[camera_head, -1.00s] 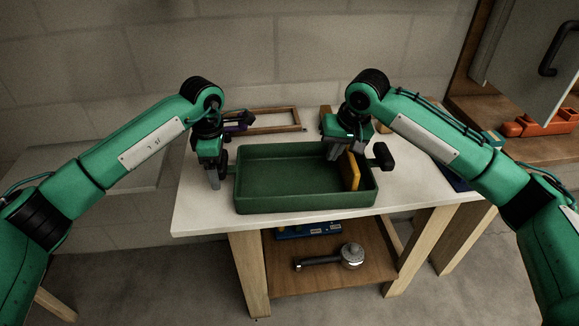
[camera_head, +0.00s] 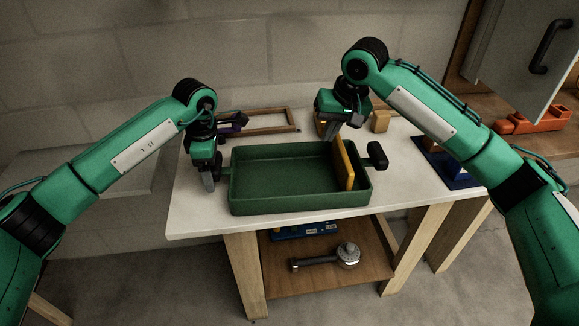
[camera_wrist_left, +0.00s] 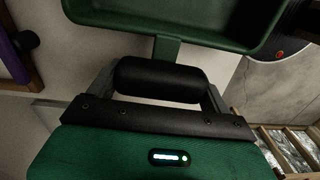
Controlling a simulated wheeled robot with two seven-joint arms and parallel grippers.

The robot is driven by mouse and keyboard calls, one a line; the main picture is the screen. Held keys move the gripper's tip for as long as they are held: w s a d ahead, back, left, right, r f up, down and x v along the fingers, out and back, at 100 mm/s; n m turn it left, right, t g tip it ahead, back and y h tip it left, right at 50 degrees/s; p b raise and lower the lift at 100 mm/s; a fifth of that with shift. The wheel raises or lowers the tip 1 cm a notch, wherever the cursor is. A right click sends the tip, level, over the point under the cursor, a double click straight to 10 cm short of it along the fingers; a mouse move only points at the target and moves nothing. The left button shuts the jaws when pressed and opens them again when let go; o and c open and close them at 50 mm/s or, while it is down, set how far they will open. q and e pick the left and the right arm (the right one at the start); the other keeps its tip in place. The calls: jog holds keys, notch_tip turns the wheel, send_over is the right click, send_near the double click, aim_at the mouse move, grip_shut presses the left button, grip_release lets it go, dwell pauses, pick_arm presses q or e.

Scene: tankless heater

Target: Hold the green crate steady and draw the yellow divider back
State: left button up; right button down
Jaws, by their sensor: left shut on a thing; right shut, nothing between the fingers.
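The green crate (camera_head: 275,202) stands on the white-topped table and looks empty apart from the yellow divider (camera_head: 345,170). The divider stands upright across the crate near its right end. My left gripper (camera_head: 208,182) is at the crate's left end, shut on the black handle (camera_wrist_left: 160,80), which joins the crate's wall (camera_wrist_left: 165,22) by a short green stem in the left wrist view. My right gripper (camera_head: 330,133) is shut and empty, above the crate's back rim, just left of the divider's top. Whether it touches the divider is unclear.
A second black handle (camera_head: 377,155) sticks out at the crate's right end. Behind the crate lie a wooden frame (camera_head: 270,122) and a small wooden block (camera_head: 381,121). A blue base (camera_head: 455,172) is at the right. The table's front strip (camera_head: 300,219) is clear.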

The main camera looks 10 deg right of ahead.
dwell(0.4)
pick_arm(q)
jog(key=o, duration=1.4)
jog(key=shift+c, duration=0.2)
notch_tip(320, 180, up, 12)
jog(key=shift+f, duration=0.1)
